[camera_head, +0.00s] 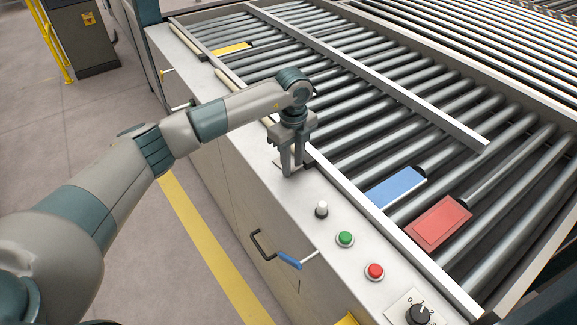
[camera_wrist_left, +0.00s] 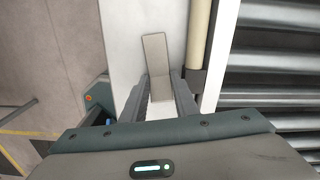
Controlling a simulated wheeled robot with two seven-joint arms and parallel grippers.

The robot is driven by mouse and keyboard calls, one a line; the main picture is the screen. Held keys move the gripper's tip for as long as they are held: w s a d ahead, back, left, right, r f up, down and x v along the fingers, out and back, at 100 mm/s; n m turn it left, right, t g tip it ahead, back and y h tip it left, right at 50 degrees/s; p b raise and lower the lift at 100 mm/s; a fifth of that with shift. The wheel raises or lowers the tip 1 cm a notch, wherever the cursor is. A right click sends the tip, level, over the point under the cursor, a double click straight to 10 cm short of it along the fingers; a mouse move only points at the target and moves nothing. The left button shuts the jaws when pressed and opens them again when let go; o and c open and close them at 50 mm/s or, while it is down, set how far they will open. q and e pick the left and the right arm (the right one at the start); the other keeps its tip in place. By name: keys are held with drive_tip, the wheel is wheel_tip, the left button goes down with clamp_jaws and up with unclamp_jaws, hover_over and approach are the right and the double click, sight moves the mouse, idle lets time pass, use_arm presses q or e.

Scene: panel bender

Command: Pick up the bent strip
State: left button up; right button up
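My left gripper (camera_head: 291,168) points down at the white ledge of the machine in the head view, its two fingers close together with a narrow gap. In the left wrist view, the bent strip (camera_wrist_left: 156,55) is a grey-beige piece with one leg reaching away past the fingertips. Its paler leg lies between the two fingers of my left gripper (camera_wrist_left: 162,82). The fingers are beside the strip on both sides; I cannot tell whether they press on it. In the head view the strip is mostly hidden by the gripper. My right gripper is not in view.
Green (camera_head: 345,239) and red (camera_head: 375,271) buttons, a white knob (camera_head: 321,209) and a dial (camera_head: 419,314) sit on the ledge. Blue (camera_head: 397,187), red (camera_head: 440,222) and yellow (camera_head: 232,49) plates lie on the rollers. A blue-handled lever (camera_head: 289,260) sticks out in front.

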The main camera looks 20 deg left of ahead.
use_arm(q)
drive_tip(key=c, duration=0.3)
drive_tip(key=shift+r+b, duration=0.5)
drive_tip(key=shift+r, duration=0.05)
drive_tip(key=r, duration=0.1)
drive_tip(key=r+b, duration=0.1)
drive_tip(key=d+r+b, duration=0.1)
drive_tip(key=shift+w+r, duration=0.1)
drive_tip(key=shift+w, duration=0.15)
drive_tip(key=w+d+r+b, duration=0.4)
drive_tip(key=d+r, duration=0.2)
drive_tip(key=d, duration=0.3)
drive_tip(key=shift+w+d+r, duration=0.25)
drive_tip(key=shift+w+r, duration=0.1)
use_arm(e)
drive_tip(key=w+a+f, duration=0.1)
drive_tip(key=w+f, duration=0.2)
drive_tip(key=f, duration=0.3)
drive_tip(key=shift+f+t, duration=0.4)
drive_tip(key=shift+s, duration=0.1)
